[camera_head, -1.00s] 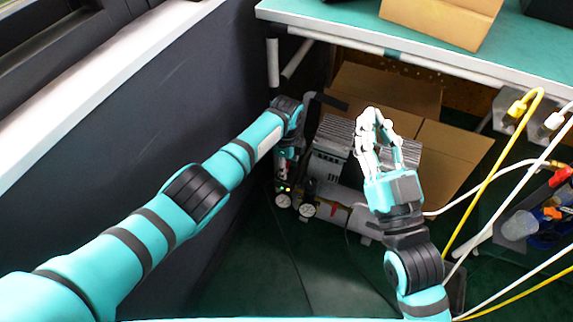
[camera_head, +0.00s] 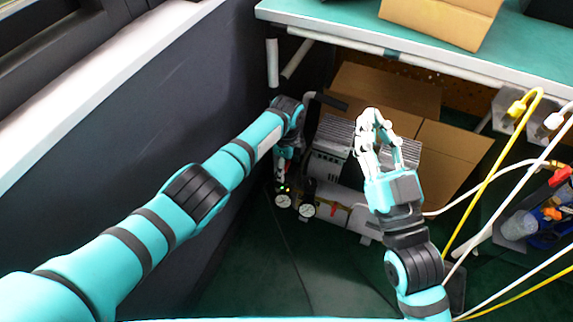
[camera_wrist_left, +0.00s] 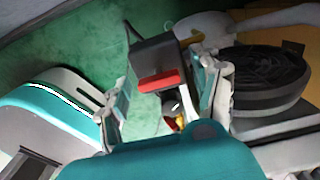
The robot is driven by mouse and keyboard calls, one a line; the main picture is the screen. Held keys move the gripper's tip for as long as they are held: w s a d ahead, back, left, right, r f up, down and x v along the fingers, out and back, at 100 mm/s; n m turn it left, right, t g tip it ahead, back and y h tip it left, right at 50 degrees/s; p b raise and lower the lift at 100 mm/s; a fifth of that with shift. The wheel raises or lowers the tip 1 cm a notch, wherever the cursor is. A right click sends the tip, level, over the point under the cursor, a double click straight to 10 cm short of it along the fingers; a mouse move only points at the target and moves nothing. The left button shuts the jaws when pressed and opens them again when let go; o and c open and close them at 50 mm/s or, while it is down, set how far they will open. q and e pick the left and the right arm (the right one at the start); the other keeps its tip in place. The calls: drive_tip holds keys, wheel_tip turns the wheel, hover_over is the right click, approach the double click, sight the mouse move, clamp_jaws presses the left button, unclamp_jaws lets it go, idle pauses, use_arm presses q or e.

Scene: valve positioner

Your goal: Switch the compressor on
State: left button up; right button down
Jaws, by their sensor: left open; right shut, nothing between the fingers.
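The compressor (camera_head: 333,165) stands on the green floor under the bench, with a ribbed grey top and two round gauges (camera_head: 307,210) at its front. My left gripper (camera_head: 286,172) reaches down at its left end, above the gauges, and partly hides that end. In the left wrist view, my left gripper (camera_wrist_left: 162,103) is open, its fingers apart on either side of a dark box (camera_wrist_left: 155,55) with a red switch (camera_wrist_left: 160,81). Whether a finger touches the switch cannot be told. My right gripper (camera_head: 378,122) is shut and empty, in front of the compressor in the head view.
Cardboard boxes (camera_head: 452,155) stand behind and right of the compressor. The bench (camera_head: 350,22) overhangs it. A dark wall (camera_head: 130,130) runs along the left. Yellow and white hoses (camera_head: 490,185) hang at the right, near a blue bin (camera_head: 545,232).

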sight(286, 166)
use_arm(q)
wheel_tip(286, 166, up, 12)
idle(0.6)
